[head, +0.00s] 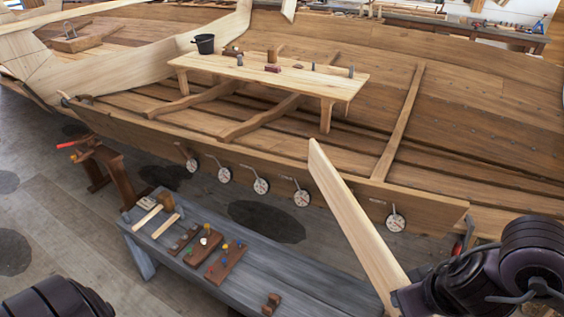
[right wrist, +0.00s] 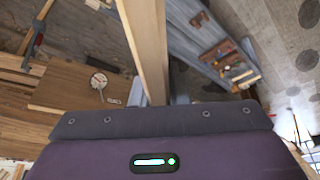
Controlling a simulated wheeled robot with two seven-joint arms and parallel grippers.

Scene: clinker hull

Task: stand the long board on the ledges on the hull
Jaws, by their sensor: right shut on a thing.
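The long board (head: 352,222) is pale wood and slants up from the lower right, its far end beside the hull's near edge in the head view. My right gripper (head: 400,295) is shut on its lower end; the fingertips are mostly hidden. In the right wrist view the board (right wrist: 147,50) runs away from the gripper (right wrist: 155,103). The clinker hull (head: 330,172) is brown planking with a row of round white discs (head: 261,186) along its near side. I cannot make out the ledges clearly. Only part of my left arm shows at the lower left; its gripper is out of view.
A grey bench (head: 325,282) with tools and small blocks stands in front of the hull. A brown stand (head: 95,170) is at the left. Floor is open at lower left.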

